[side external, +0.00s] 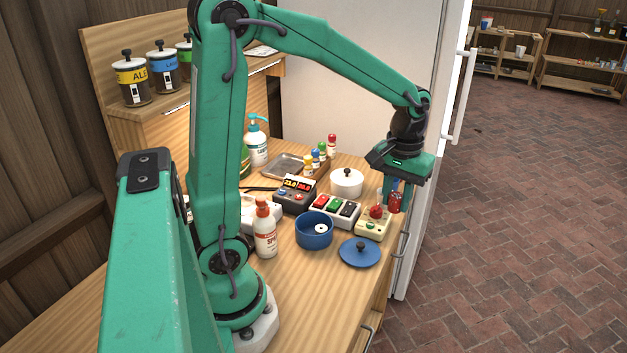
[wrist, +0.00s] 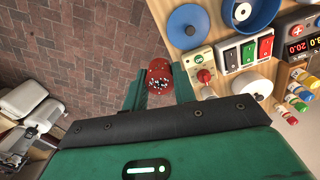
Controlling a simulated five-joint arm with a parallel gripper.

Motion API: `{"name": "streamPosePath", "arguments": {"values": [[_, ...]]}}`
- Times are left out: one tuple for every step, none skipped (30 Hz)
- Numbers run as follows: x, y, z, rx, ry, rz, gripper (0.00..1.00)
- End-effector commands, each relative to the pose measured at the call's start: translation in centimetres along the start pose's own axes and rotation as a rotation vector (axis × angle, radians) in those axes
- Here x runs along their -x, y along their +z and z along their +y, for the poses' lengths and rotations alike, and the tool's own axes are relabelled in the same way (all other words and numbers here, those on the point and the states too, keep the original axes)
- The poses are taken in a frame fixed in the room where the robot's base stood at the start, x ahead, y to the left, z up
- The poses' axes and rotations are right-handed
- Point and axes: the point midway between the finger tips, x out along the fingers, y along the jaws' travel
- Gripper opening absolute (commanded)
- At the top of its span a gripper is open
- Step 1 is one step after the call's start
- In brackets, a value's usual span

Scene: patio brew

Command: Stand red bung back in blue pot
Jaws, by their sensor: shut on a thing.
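My gripper (side external: 397,200) is shut on the red bung (side external: 396,203), high at the counter's right edge, beside the beige box with a red knob. In the wrist view the bung (wrist: 158,75) sits between my fingertips (wrist: 158,90), with a dark, white-speckled patch on it. The blue pot (side external: 302,231) stands open on the counter, left of and nearer than my gripper, with a white disc with a dark centre inside. It also shows at the top of the wrist view (wrist: 265,14). Its likely blue lid (side external: 352,257) lies flat on the counter beside it.
The beige box (side external: 370,230) stands just left of my gripper. Bare wood lies in front of the blue pot.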

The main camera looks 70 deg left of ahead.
Motion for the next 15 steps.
{"name": "streamPosePath", "arguments": {"values": [[-0.3, 0.3, -0.8, 0.063, -0.001, -0.001, 0.02], [-0.4, 0.5, -1.1, 0.104, 0.0, 0.0, 0.02], [-0.6, 0.7, -1.7, 0.158, 0.0, 0.0, 0.02], [-0.8, 0.9, -2.0, 0.198, 0.0, 0.0, 0.02], [-0.9, 1.1, -2.4, 0.239, 0.0, -0.001, 0.02], [-1.1, 1.4, -2.9, 0.293, 0.0, 0.0, 0.02], [-1.3, 1.6, -3.3, 0.333, 0.0, 0.0, 0.02], [-1.5, 1.8, -3.7, 0.373, 0.0, 0.0, 0.02], [-1.7, 2.1, -4.2, 0.426, 0.0, -0.001, 0.02], [-1.9, 2.4, -4.5, 0.467, -0.001, -0.001, 0.02], [-2.0, 2.6, -4.9, 0.507, 0.0, 0.0, 0.02], [-2.2, 2.9, -5.3, 0.561, 0.0, 0.0, 0.02], [-2.4, 3.1, -5.7, 0.601, 0.0, 0.0, 0.02], [-2.6, 3.4, -6.0, 0.642, -0.001, -0.001, 0.02], [-2.8, 3.7, -6.5, 0.695, 0.0, 0.0, 0.02]]}}
